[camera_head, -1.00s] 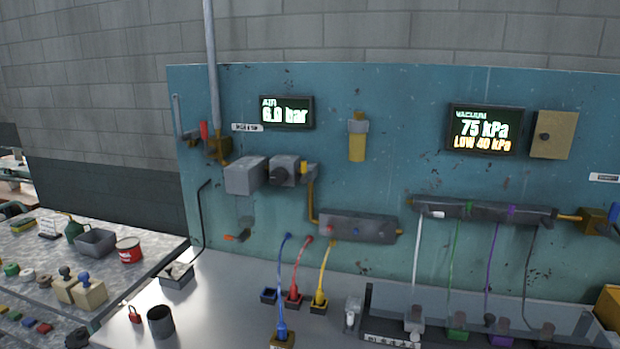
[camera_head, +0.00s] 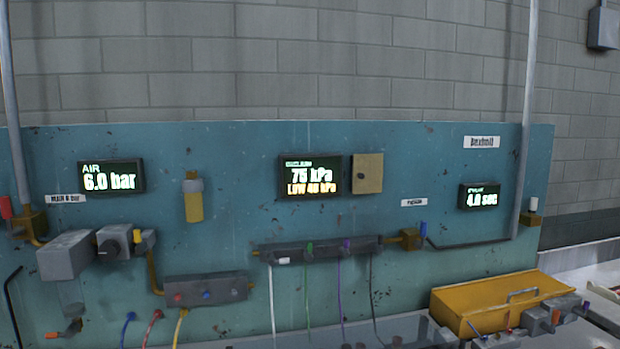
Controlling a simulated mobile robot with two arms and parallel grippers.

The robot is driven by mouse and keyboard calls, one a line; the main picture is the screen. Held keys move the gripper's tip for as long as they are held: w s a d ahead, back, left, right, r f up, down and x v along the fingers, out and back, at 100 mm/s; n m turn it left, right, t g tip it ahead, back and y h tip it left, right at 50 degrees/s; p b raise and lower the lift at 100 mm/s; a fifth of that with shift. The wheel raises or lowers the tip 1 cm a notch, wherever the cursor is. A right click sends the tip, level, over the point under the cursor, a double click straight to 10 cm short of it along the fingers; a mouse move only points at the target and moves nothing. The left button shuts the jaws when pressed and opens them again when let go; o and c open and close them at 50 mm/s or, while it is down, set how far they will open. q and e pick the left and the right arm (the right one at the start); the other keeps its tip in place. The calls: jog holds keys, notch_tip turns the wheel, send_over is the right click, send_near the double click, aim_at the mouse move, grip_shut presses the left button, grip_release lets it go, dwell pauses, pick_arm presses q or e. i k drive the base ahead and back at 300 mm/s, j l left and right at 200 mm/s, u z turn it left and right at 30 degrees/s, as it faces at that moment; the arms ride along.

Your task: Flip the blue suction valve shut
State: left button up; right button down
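Neither of my grippers is in view.
The air display (camera_head: 111,176) reads 6.0 bar. Coloured tubes hang below the manifold. The panel face around the valve is mostly clear.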

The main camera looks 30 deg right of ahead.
aim_at(420, 245)
jog(key=z, duration=1.55)
